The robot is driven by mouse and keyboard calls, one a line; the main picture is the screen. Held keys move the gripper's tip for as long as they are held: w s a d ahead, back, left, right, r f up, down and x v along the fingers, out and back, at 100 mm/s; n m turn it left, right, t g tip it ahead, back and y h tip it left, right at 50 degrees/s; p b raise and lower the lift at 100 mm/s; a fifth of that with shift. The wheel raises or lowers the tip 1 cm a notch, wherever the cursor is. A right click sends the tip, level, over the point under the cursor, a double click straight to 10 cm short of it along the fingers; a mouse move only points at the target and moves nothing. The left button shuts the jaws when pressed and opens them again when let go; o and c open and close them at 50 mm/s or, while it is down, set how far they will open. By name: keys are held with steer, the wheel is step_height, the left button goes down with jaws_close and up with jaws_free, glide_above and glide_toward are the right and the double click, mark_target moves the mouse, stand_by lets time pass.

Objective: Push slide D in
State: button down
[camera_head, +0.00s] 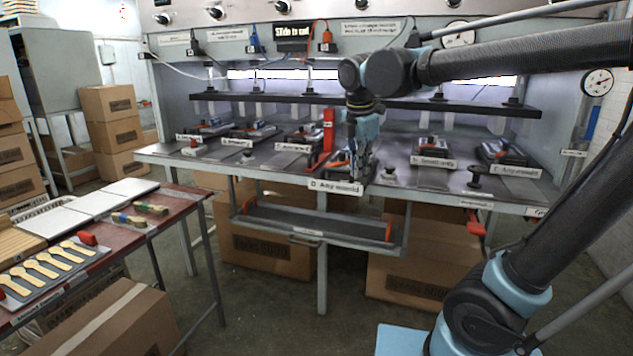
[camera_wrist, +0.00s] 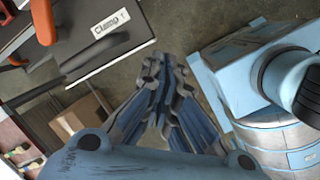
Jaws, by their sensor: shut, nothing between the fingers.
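Slide D, with its white label "D Any mould" (camera_head: 335,187), is at the middle of the press bench's front edge. Its label stands further forward than those of the neighbouring slides. My gripper (camera_head: 360,172) points down at the front of slide D, just right of its label's middle, and hides part of the slide and mould. I cannot tell whether it touches the slide. In the wrist view the fingers of my gripper (camera_wrist: 155,75) are shut together with nothing between them. A dark plate with a "Clamp" label (camera_wrist: 108,22) shows at the upper left of that view.
Other labelled slides stand at left and right, such as slide C (camera_head: 293,147) and one marked "Any mould" (camera_head: 516,171). A red upright part (camera_head: 328,130) stands close left of my gripper. A dark tray (camera_head: 315,223) hangs below. A side table (camera_head: 180,200) holds spoons.

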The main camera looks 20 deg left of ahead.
mark_target(316, 180)
steer(key=s+a+r+n, duration=0.2)
steer(key=s+a+n, duration=0.15)
steer(key=a, duration=0.35)
steer(key=s+a+r+n, duration=0.2)
steer(key=a+n, duration=0.3)
steer(key=a, duration=0.1)
steer(key=shift+m, duration=0.25)
steer(key=w+f, duration=0.2)
steer(key=f, duration=0.1)
steer(key=w+f, duration=0.1)
steer(key=f, duration=0.2)
steer(key=w+f, duration=0.2)
steer(key=f, duration=0.1)
steer(key=shift+w+d+f, duration=0.15)
steer(key=shift+w+f, duration=0.15)
steer(key=shift+f, duration=0.1)
steer(key=shift+w, duration=0.65)
steer(key=shift+d, duration=0.1)
